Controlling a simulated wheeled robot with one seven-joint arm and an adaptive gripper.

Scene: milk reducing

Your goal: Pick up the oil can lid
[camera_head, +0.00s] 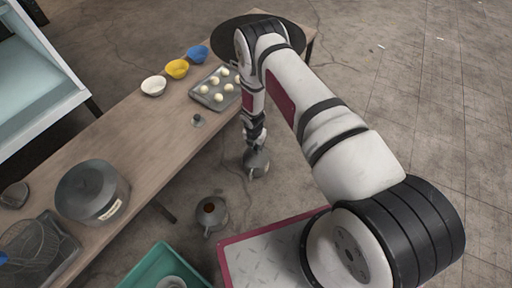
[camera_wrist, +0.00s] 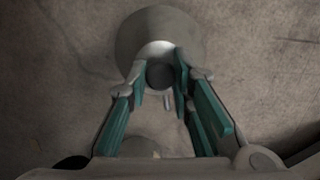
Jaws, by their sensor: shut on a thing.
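The oil can lid shows there as a dark round knob (camera_wrist: 160,75) between the fingers of my gripper (camera_wrist: 161,76). The fingers are shut on this knob. In the head view the lid is mostly hidden by my gripper.
A small grey lid-like piece (camera_head: 197,120) lies on the wooden table (camera_head: 150,125). The table also holds a tray of pale balls (camera_head: 203,101), bowls and a large pot (camera_head: 90,188). A green crate (camera_head: 150,265) is at the bottom.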

